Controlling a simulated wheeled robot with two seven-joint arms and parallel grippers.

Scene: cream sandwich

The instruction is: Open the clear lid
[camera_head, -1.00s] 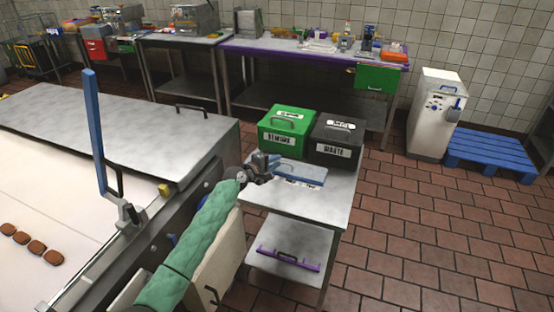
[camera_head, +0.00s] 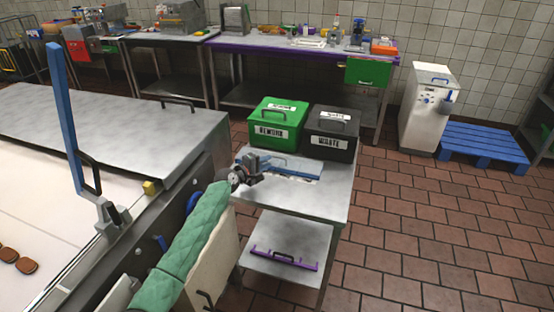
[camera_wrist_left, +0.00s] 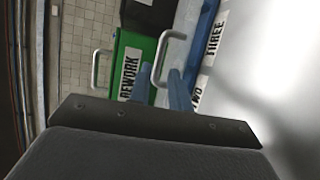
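A shallow blue tray (camera_head: 310,170) stands on the steel side table. Its pale top with a thin handle (camera_head: 277,161) looks like the clear lid, lying flat and closed. In the left wrist view the pale lid (camera_wrist_left: 178,45) has a metal handle (camera_wrist_left: 154,70), with labels "TWO" and "THREE" along the blue tray edge (camera_wrist_left: 205,30). My left gripper (camera_head: 262,161) is at the tray's left end. In the left wrist view its two blue fingers (camera_wrist_left: 158,88) are apart, with the handle's lower end appearing between them; contact cannot be told. My right gripper is not in view.
A green "REWORK" bin (camera_head: 278,136) and a black "WASTE" bin (camera_head: 331,143) stand close behind the tray. A purple-edged item (camera_head: 283,260) lies on the lower shelf. A blue upright post (camera_head: 65,120) rises from the conveyor at left. The table's front (camera_head: 300,205) is clear.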

